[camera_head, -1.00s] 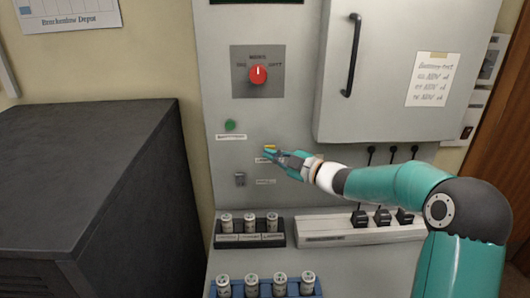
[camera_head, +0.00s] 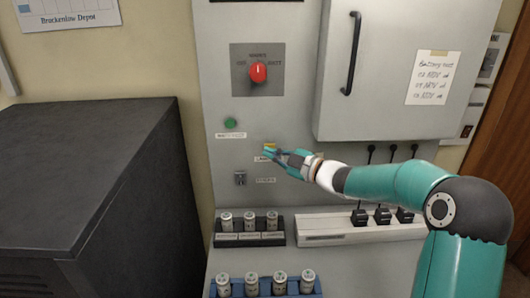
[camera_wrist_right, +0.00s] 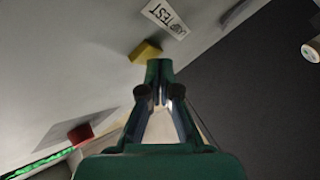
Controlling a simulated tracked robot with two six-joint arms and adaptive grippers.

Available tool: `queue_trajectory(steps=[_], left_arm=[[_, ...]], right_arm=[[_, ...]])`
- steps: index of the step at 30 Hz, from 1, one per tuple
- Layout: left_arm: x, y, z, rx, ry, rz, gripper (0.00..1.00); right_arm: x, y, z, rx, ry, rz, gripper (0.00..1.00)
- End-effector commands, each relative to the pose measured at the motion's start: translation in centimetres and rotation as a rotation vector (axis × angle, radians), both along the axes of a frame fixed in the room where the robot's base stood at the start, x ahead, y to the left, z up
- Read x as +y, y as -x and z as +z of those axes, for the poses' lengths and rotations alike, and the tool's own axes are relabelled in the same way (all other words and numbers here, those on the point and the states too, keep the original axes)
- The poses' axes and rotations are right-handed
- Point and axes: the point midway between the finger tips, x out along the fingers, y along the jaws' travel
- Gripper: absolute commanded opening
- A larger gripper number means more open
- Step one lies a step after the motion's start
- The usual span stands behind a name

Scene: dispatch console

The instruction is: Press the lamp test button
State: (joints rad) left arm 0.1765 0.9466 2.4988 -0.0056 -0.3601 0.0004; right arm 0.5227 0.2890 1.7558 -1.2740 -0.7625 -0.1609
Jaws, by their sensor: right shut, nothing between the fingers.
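The lamp test button is a small yellow block on the grey console panel (camera_head: 300,130). In the head view the button (camera_head: 270,146) shows just above my right fingertips. In the right wrist view the yellow button (camera_wrist_right: 145,51) is just beyond the fingertips, beside a white label (camera_wrist_right: 166,18) reading TEST. My right gripper (camera_head: 268,153) is shut and empty, its tip close to the button. It also shows in the right wrist view (camera_wrist_right: 158,66). I cannot tell whether it touches the button. My left gripper is not in view.
A green button (camera_head: 231,123) and a red rotary knob (camera_head: 258,72) sit higher on the panel. A key switch (camera_head: 240,178) is below left. A black rack (camera_head: 248,240) of white cylinders, a white strip with black plugs (camera_head: 345,236) and a dark cabinet (camera_head: 95,150) stand nearby.

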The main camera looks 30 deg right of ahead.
Motion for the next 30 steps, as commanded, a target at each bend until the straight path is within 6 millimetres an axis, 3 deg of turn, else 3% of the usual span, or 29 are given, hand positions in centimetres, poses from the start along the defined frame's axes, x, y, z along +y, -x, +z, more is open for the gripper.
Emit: queue_trajectory(steps=[17, 30], left_arm=[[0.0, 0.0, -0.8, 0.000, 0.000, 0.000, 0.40], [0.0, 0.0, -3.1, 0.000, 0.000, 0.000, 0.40]], right_arm=[[0.6, 1.0, -0.1, -0.001, 0.001, 0.001, 0.00], [2.6, 4.3, -0.2, -0.001, 0.002, 0.001, 0.00]])
